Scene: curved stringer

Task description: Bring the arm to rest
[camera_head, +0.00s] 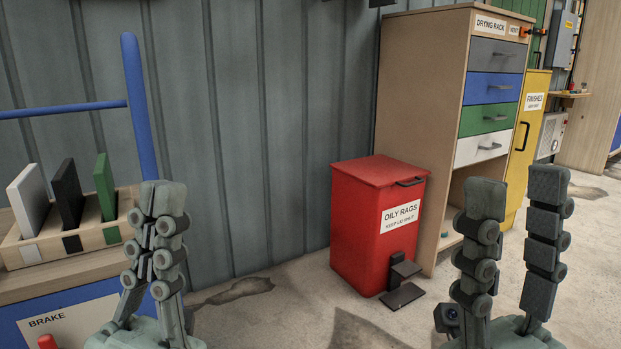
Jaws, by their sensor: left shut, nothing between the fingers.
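My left gripper (162,197) stands upright at the lower left, its grey-green fingers together with nothing between them. It is in front of the wall, just right of the bench with the wooden holder. My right gripper (516,192) is upright at the lower right. Its two fingers are spread apart with a clear gap and nothing in it. The rest of both arms is below the picture's edge.
A wooden holder (38,246) with white, black and green panels stands on a bench at the left, near a blue rail (140,105). A red oily-rags bin (365,225) stands between my grippers. A drying-rack cabinet (425,90) and yellow cabinet (527,140) stand behind my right gripper.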

